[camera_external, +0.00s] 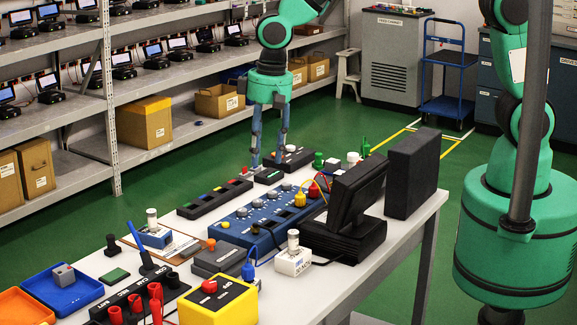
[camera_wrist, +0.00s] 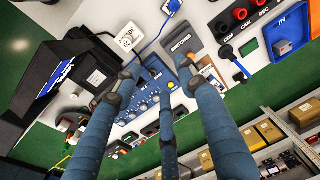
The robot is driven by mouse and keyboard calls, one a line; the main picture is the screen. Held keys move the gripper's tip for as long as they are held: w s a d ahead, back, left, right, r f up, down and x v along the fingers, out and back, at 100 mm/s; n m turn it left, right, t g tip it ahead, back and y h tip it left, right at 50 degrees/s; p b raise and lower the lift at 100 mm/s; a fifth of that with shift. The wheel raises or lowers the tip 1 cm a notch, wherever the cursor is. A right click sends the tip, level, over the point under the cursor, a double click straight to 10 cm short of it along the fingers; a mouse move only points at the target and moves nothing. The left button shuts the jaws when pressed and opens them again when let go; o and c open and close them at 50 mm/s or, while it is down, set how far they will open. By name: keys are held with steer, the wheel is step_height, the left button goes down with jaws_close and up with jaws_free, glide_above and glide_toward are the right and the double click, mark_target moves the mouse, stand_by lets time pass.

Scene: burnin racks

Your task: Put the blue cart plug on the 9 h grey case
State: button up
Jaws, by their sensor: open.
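A blue plug (camera_external: 248,271) on a blue cable stands near the front edge of the table, and it also shows at the top of the wrist view (camera_wrist: 174,6). I cannot read a cart label on it. A small grey block (camera_external: 64,275) sits in a blue tray (camera_external: 38,288); it also shows in the wrist view (camera_wrist: 285,47). A flat dark grey box (camera_external: 220,260) lies near the plug. No 9 h marking is legible, so I cannot tell which is the grey case. My gripper (camera_external: 268,160) is open and empty, fingers spread, over the table's far end.
A blue knob panel (camera_external: 265,220), a black monitor (camera_external: 350,205), a white box (camera_external: 292,261) and a yellow box (camera_external: 218,302) crowd the table. A long black strip (camera_external: 215,198) lies along its far edge. Shelving racks stand left; green floor lies open beyond.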

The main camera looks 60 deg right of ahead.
steer(key=s+d+r+t, duration=0.1)
steer(key=s+d+r, duration=0.2)
steer(key=d+r, duration=0.65)
steer(key=s+d+r+t, duration=0.1)
steer(key=s+d+r, duration=0.2)
steer(key=d+r, duration=0.6)
steer(key=s+d+r+t, duration=0.1)
steer(key=s+d+r, duration=0.1)
steer(key=s+d, duration=0.5)
steer(key=s+d+r+t, duration=0.1)
steer(key=s+d+r, duration=0.2)
steer(key=s+d, duration=0.5)
steer(key=shift+s+d+t+h, duration=0.25)
steer(key=shift+s+t+h, duration=0.05)
steer(key=shift+s, duration=0.6)
steer(key=shift+f, duration=0.1)
step_height(320, 180, down, 8)
steer(key=b, duration=0.8)
steer(key=shift+r, duration=0.2)
